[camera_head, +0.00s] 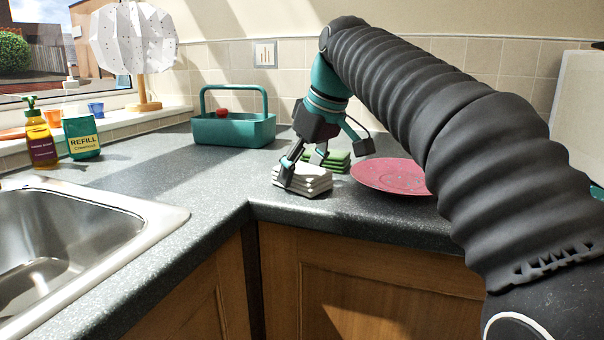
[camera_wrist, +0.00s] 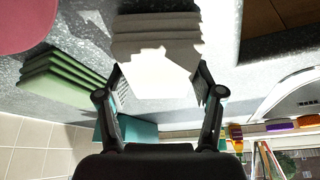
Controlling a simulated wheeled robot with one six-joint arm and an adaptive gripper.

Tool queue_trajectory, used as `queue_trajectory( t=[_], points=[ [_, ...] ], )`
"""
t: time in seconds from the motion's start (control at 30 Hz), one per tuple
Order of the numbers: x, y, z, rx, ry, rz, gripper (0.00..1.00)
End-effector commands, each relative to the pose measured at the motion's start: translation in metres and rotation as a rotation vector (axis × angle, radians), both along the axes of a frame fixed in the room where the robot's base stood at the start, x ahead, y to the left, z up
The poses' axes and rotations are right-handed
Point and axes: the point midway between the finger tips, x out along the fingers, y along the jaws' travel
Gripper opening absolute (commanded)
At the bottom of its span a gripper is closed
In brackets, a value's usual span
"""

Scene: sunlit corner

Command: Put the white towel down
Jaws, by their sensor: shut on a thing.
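The white towel (camera_head: 306,179) is a folded stack near the inner corner of the dark counter. In the wrist view the white towel (camera_wrist: 157,50) lies between my fingers. My gripper (camera_head: 305,162) reaches down from above with its fingers at the towel. In the wrist view my gripper (camera_wrist: 158,85) has one finger on each side of it. It is shut on the towel. The towel looks low, at or just above the counter; I cannot tell whether it touches.
A folded green towel (camera_head: 335,161) lies just behind the white one. A red plate (camera_head: 392,175) is to the right. A teal caddy (camera_head: 232,130) stands at the back. The sink (camera_head: 60,245), a soap bottle (camera_head: 40,138) and a refill pouch (camera_head: 81,137) are left. Counter is clear left of the towel.

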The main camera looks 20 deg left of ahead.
Motion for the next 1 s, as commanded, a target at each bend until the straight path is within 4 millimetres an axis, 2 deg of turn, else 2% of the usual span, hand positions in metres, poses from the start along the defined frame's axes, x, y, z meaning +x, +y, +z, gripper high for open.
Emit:
queue_trajectory(
  t=[0.33,0.37,0.43,0.47,0.8,1.0],
  points=[
    [0.000,0.000,-0.003,0.000,0.001,0.000,0.39],
    [0.000,0.000,-0.003,0.000,0.001,0.000,0.72],
    [0.000,0.000,-0.002,0.000,0.001,0.000,0.89],
    [0.000,0.000,-0.002,0.000,0.001,0.000,0.92],
    [0.000,0.000,-0.001,0.000,0.000,-0.001,0.92],
    [-0.003,-0.006,0.019,0.002,-0.001,-0.001,0.92]
  ],
)
